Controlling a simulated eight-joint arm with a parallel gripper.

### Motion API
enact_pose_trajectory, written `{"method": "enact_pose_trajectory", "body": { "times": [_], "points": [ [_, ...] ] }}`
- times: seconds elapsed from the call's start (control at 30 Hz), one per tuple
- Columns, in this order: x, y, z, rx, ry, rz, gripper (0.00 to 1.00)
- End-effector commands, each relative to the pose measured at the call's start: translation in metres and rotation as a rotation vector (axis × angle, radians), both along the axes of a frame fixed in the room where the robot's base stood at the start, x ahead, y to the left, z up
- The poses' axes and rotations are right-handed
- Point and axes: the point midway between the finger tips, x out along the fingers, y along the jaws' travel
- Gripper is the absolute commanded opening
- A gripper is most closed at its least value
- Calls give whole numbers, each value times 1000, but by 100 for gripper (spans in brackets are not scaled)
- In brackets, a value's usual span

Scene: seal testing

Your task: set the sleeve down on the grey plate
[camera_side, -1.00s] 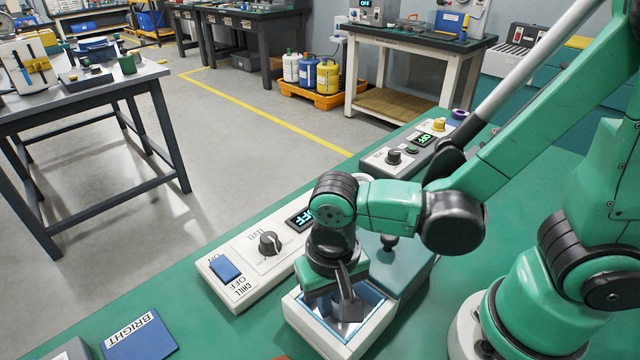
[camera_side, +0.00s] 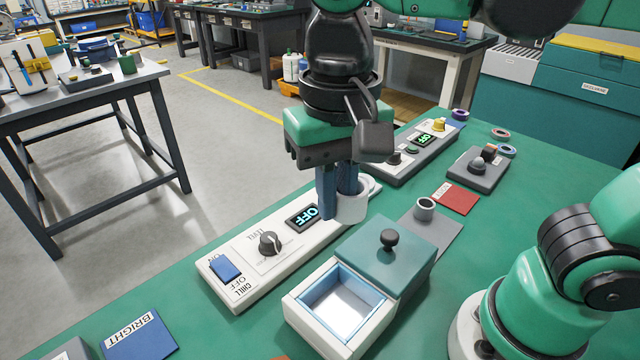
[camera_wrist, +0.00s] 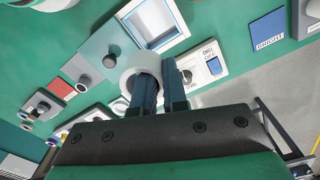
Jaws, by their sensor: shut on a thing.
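The sleeve (camera_side: 352,208) is a white, thick-walled ring, held upright in the air above the work surface. It also shows in the wrist view (camera_wrist: 128,80). My gripper (camera_side: 337,202) is shut on its wall, with one blue finger inside the opening and the other outside; the fingertips also show in the wrist view (camera_wrist: 160,78). The grey plate (camera_side: 438,232) lies flat to the right of the sleeve, behind the chill box. A small grey hollow cylinder (camera_side: 424,209) stands on the plate's left part. The plate's front left is partly hidden by the box's lid.
The white chill box (camera_side: 342,305) has an open, empty-looking well; its teal lid (camera_side: 385,255) with a black knob sits beside the opening. The chill panel (camera_side: 262,262) reads OFF. A red card (camera_side: 455,198) and a grey knob block (camera_side: 477,168) lie beyond the plate.

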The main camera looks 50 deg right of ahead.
Motion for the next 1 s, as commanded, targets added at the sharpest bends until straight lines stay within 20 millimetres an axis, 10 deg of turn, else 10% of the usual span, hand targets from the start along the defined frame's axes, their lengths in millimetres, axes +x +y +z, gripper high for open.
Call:
{"method": "enact_pose_trajectory", "body": {
  "times": [0.27,0.7,1.0],
  "points": [
    [10,-25,12,0,0,-171,0],
    [10,-167,7,0,0,-1147,0],
    [-13,-214,5,0,0,-1526,0]
  ]
}}
